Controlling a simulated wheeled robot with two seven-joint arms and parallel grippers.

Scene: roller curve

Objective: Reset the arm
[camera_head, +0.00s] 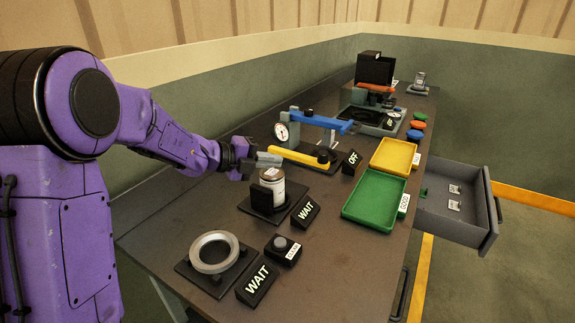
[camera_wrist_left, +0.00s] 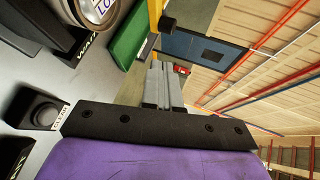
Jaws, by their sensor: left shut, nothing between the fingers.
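My left arm is purple and reaches in from the left in the head view. My left gripper (camera_head: 268,159) is shut and empty, above the workbench (camera_head: 160,231). My right gripper is not in view.
A grey ring on a stand (camera_head: 214,253), a black button box (camera_head: 283,249) and WAIT signs are near the front. A blue lever (camera_head: 320,122) with a gauge is farther back. Green (camera_head: 375,200) and yellow (camera_head: 394,156) trays line the right edge. An open drawer (camera_head: 452,205) juts out right.

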